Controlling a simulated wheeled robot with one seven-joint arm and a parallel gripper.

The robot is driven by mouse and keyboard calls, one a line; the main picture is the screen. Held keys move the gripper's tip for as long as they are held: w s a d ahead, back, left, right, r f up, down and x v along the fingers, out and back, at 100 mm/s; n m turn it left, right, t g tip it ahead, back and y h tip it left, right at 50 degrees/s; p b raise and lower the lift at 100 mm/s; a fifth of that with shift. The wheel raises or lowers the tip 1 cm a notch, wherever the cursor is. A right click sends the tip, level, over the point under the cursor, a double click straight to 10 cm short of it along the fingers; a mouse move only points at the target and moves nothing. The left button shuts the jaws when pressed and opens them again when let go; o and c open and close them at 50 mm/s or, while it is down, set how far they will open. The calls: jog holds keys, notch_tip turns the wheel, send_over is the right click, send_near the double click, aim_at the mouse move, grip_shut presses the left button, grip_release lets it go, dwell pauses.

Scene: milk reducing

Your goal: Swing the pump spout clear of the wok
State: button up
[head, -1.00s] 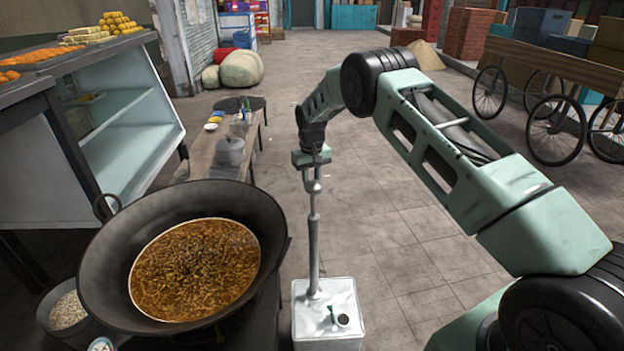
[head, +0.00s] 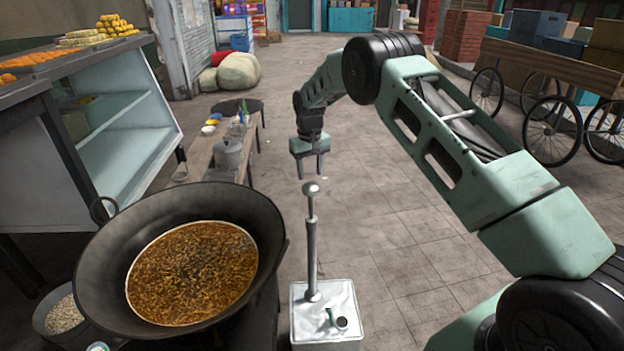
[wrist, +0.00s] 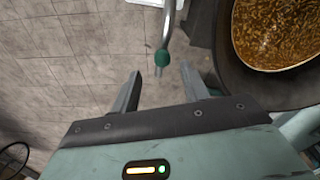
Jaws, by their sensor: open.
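The pump (head: 312,245) is a silver upright tube with a domed top, standing on a white can (head: 327,335). I cannot make out its spout in the head view. In the wrist view a silver curved pipe (wrist: 168,25) with a green end (wrist: 162,58) lies between and beyond my fingertips. The black wok (head: 75,265), holding brown frying food, stands left of the can; it also shows at the right of the wrist view (wrist: 222,65). My gripper (head: 311,177) is open and empty, just above the pump top. It also shows in the wrist view (wrist: 161,70).
A wooden bench (head: 200,172) with a pot and bottles stands behind the wok. A glass-sided counter (head: 120,130) is at the left, a wheeled cart (head: 545,68) at the far right. The tiled floor right of the can is clear below my arm.

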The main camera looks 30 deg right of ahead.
notch_tip(320, 180, up, 13)
dwell(0.3)
dwell(0.4)
